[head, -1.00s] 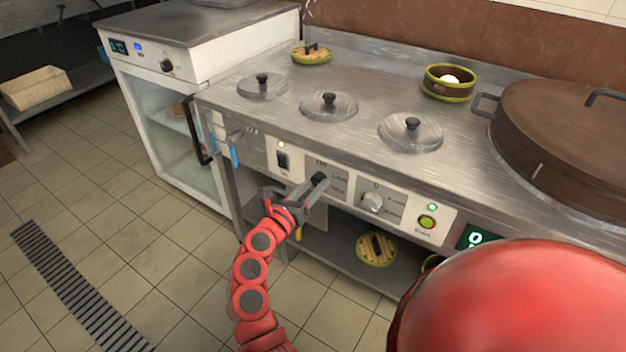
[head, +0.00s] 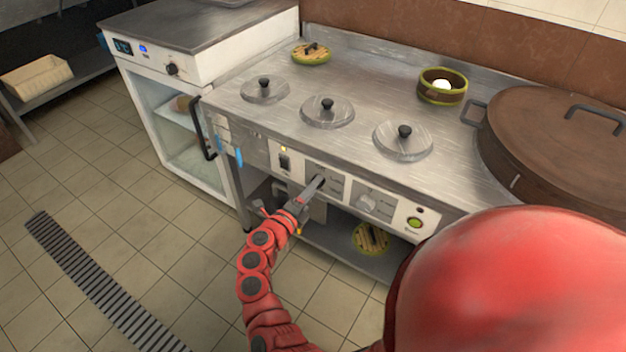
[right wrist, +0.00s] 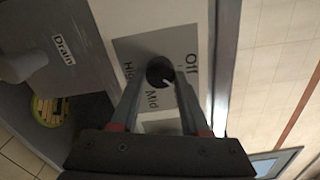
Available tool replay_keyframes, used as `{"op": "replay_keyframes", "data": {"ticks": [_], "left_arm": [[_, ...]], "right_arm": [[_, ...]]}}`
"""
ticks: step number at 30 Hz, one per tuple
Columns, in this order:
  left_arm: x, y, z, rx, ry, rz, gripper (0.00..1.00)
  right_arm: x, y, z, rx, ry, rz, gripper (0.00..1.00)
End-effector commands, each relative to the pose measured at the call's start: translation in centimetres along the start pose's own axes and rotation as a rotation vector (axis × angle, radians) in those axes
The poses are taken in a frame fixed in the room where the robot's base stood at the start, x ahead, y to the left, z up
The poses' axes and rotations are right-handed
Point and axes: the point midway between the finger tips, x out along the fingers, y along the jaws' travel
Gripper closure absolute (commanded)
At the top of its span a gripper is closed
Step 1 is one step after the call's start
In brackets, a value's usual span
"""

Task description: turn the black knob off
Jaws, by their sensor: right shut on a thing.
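The black knob (right wrist: 160,72) sits on a grey dial plate in the right wrist view, with "Off", "Mid" and a partly covered "High" around it. Its pale mark points toward the lower right of that view, between "Mid" and "Off". My right gripper (right wrist: 162,84) is shut on the knob, one finger on each side. In the head view my right gripper (head: 318,182) reaches the stove's front panel and hides most of the knob. My left gripper is not in view.
Lids and a large brown-lidded pot (head: 560,140) stand on top. A glass-door cabinet (head: 180,120) stands at left. Floor in front is clear.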

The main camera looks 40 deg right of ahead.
Motion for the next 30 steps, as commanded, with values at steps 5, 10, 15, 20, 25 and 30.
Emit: {"op": "replay_keyframes", "data": {"ticks": [5,10,15,20,25,30], "left_arm": [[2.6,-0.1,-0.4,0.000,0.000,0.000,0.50],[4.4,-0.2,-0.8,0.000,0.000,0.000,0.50],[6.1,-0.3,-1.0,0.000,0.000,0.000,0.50],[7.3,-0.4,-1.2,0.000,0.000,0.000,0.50],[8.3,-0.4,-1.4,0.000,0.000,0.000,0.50],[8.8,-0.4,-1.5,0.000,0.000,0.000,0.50]], "right_arm": [[0.0,-0.6,0.1,-0.172,0.000,0.001,1.00],[0.0,-0.6,0.2,-0.331,-0.003,0.002,1.00],[0.0,-0.6,0.1,-0.484,0.000,0.000,1.00],[0.1,-0.5,0.1,-0.606,0.000,0.000,1.00],[0.1,-0.4,0.2,-0.706,-0.002,0.000,1.00],[0.1,-0.4,0.1,-0.769,0.001,-0.003,1.00]]}}
